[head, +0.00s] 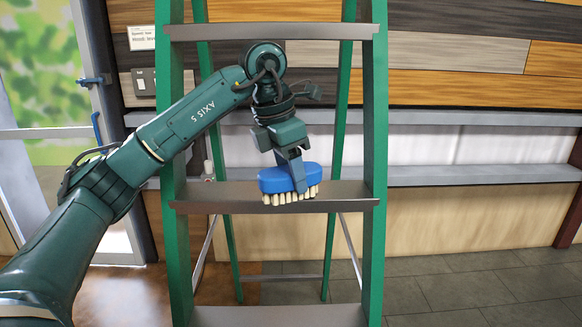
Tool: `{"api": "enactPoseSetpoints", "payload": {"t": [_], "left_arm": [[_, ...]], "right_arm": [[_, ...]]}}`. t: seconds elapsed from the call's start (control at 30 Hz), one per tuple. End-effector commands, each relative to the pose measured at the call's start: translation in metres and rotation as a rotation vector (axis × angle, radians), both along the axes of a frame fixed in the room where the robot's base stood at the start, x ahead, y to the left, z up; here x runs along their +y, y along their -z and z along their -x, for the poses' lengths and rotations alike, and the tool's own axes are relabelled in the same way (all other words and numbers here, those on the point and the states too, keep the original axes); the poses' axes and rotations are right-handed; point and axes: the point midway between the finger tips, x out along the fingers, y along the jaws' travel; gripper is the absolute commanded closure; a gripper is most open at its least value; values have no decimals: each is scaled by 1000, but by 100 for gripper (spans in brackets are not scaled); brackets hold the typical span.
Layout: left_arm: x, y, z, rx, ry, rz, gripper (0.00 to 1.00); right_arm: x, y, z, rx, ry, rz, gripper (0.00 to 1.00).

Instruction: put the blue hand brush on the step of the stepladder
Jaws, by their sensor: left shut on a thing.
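The blue hand brush (272,181) has a blue back and pale bristles pointing down. It is at the middle step (345,194) of the green stepladder (374,130), near the middle of the step's width. The bristles overlap the step's front edge in the head view; I cannot tell if they touch it. My left gripper (298,178) is shut on the brush from above, and a finger covers part of its right side. My right gripper is not in view.
Another step (320,31) is above and a lower step (280,316) is at the bottom of the picture. Grey wall shelves (480,176) run behind the ladder on the right. A glass door (50,80) is at the left. The tiled floor (460,290) at the right is clear.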

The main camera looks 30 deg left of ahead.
Motion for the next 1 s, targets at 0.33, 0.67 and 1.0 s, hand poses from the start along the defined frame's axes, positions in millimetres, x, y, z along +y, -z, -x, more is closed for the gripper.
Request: {"api": "enactPoseSetpoints", "payload": {"t": [0.33, 0.67, 1.0], "left_arm": [[0, 3, 0, -1, 0, 1, 47], [0, 3, 0, -1, -1, 1, 29], [2, -17, 2, -5, -1, 2, 29]], "right_arm": [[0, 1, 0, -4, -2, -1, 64], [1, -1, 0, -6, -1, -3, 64], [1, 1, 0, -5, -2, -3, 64]]}}
